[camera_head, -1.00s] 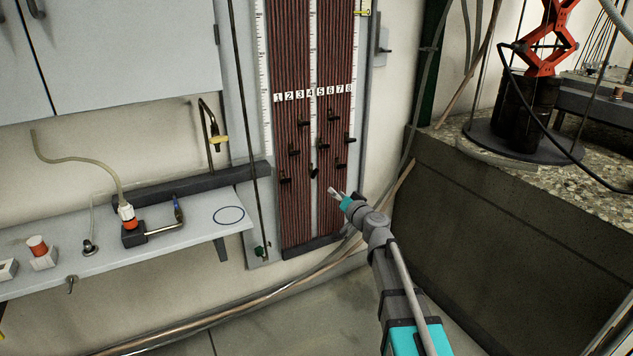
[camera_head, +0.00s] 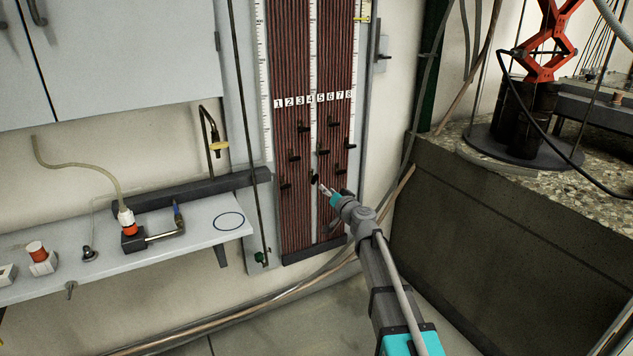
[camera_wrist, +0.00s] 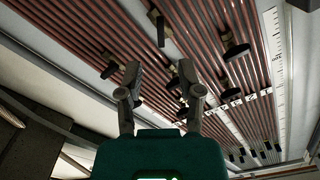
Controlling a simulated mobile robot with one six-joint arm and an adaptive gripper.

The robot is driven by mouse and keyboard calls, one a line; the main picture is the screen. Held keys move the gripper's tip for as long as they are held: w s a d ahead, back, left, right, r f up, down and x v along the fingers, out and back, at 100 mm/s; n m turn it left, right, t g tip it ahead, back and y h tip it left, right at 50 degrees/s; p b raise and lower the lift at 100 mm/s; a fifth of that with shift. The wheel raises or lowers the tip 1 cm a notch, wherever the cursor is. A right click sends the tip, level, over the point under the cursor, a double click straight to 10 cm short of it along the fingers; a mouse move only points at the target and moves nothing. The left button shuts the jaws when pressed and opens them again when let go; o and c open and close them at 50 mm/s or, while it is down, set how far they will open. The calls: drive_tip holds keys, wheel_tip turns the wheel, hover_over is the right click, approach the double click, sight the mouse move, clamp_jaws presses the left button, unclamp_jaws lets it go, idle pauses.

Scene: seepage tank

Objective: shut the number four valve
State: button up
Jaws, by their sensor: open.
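The number four valve (camera_head: 315,179) is a small black handle low in the column under label 4, on a panel of reddish-brown tubes. Its handle looks slanted, while neighbouring handles stick out more sideways. My gripper (camera_head: 323,188) is just below and to the right of it, very close; contact cannot be told. In the wrist view my gripper (camera_wrist: 160,74) has its two grey fingers spread apart. A dark handle (camera_wrist: 173,82) shows beside the right finger, partly hidden; its number cannot be read from there.
Other black valve handles sit close around, such as number five (camera_head: 323,151), number seven (camera_head: 339,172) and number one (camera_head: 285,185). A grey shelf (camera_head: 190,235) stands at left. A dark concrete tank wall (camera_head: 480,240) is close on the right.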

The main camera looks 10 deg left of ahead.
sight(316, 180)
drive_tip(key=x, duration=0.8)
drive_tip(key=shift+s, duration=0.1)
clamp_jaws()
